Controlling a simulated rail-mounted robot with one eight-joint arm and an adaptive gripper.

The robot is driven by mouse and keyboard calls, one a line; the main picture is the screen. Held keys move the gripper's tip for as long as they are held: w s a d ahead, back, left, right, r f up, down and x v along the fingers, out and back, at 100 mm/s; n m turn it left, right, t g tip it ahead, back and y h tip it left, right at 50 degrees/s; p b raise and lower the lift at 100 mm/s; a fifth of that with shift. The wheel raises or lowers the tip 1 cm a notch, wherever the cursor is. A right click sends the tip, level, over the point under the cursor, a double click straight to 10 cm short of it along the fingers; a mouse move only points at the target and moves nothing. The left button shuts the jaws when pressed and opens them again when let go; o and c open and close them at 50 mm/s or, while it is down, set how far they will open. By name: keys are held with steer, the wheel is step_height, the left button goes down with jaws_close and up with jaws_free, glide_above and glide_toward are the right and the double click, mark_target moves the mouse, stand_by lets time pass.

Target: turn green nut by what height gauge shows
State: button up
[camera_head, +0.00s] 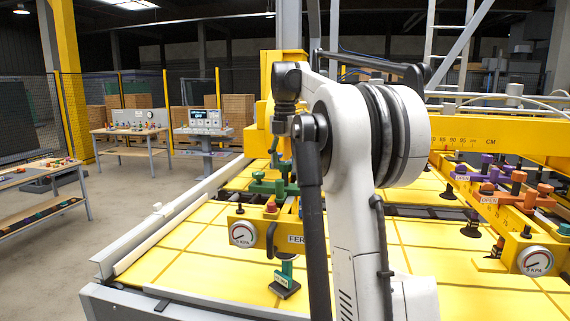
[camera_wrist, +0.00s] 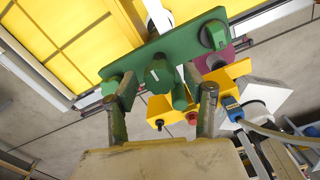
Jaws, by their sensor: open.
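A green nut (camera_wrist: 158,75) with a pale mark on its face sits on a green bar (camera_wrist: 183,48) in the wrist view. My gripper (camera_wrist: 168,88) is open, one finger on the left of the nut and one on the right, with gaps to both. I cannot tell how deep the fingertips reach. In the head view the green bar (camera_head: 272,187) sits low behind my arm, and its nut is not clear. A ruler scale in CM (camera_head: 476,141) runs along the yellow beam at right; no reading mark on it is clear.
A dial marked KPA (camera_head: 243,234) is on the yellow frame near the bar; another dial (camera_head: 535,261) is at right. Purple (camera_head: 487,172) and orange (camera_head: 511,196) levers stand at right. A green cylinder (camera_wrist: 181,97) and a larger green knob (camera_wrist: 214,35) are close to the nut.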

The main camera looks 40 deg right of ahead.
steer(key=shift+f, duration=0.1)
steer(key=c, duration=1.1)
steer(key=m, duration=0.4)
steer(key=shift+m+p, duration=0.3)
steer(key=m, duration=0.4)
steer(key=shift+m, duration=0.3)
steer(key=m, duration=0.4)
steer(key=shift+p, duration=0.35)
steer(key=shift+m, duration=2.3)
